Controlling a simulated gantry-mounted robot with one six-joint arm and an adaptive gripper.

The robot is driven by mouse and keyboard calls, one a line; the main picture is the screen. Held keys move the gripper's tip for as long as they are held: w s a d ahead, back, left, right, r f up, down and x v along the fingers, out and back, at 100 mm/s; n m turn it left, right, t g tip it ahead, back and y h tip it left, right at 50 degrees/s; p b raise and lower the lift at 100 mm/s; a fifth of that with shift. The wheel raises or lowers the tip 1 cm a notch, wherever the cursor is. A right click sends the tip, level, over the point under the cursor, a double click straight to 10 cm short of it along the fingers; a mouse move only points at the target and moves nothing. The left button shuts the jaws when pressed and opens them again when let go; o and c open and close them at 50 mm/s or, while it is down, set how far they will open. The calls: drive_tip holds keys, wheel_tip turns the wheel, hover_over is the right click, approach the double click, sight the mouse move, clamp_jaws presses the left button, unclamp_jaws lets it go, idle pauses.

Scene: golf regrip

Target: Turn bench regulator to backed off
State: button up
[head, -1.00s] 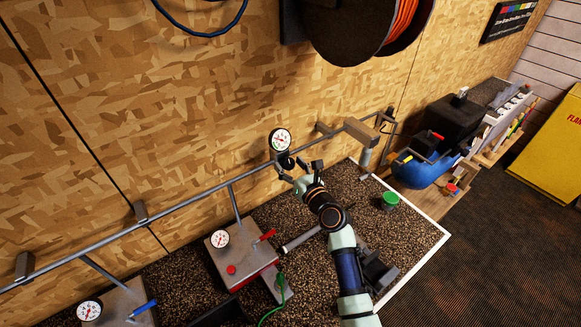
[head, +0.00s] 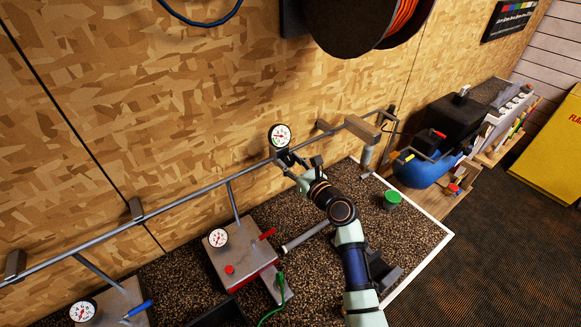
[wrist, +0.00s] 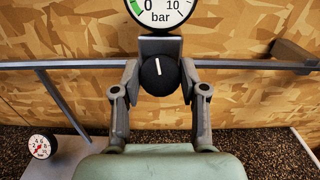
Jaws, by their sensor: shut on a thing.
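The bench regulator sits on the pipe against the wall, with a round white dial gauge (head: 280,135) above it. In the wrist view the gauge (wrist: 165,10) is cut off at the top and reads "bar", with a green band at its left. Below it is the regulator's round black knob (wrist: 159,77), whose white mark points almost straight up. My gripper (wrist: 159,80) has one finger on each side of the knob and is shut on it. In the head view my gripper (head: 299,160) is at the regulator, and the knob is too small to make out.
The pipe (head: 190,208) runs along the wall. Below stand a grey-and-red box (head: 240,262) with a gauge and red lever, and another gauge with a blue lever (head: 138,309). A green-lidded pot (head: 392,198) and bare speckled bench (head: 420,225) lie right.

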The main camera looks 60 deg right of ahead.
drive_tip(key=n+y+b, duration=0.1)
drive_tip(key=n, duration=0.1)
drive_tip(key=n+t+y+b, duration=0.1)
drive_tip(key=n, duration=0.1)
drive_tip(key=shift+s+d+f+n+b, duration=0.1)
drive_tip(key=shift+f+n+b, duration=0.05)
drive_tip(key=shift+n+b, duration=0.2)
drive_tip(key=shift+n+y+b, duration=0.35)
drive_tip(key=shift+n+y, duration=0.45)
drive_tip(key=shift+n, duration=0.7)
drive_tip(key=shift+n+y+b, duration=0.3)
drive_tip(key=shift+n+y, duration=0.5)
drive_tip(key=shift+n, duration=0.65)
drive_tip(key=o, duration=1.1)
drive_tip(key=shift+r, duration=0.2)
drive_tip(key=shift+o, duration=0.2)
drive_tip(key=v, duration=1.2)
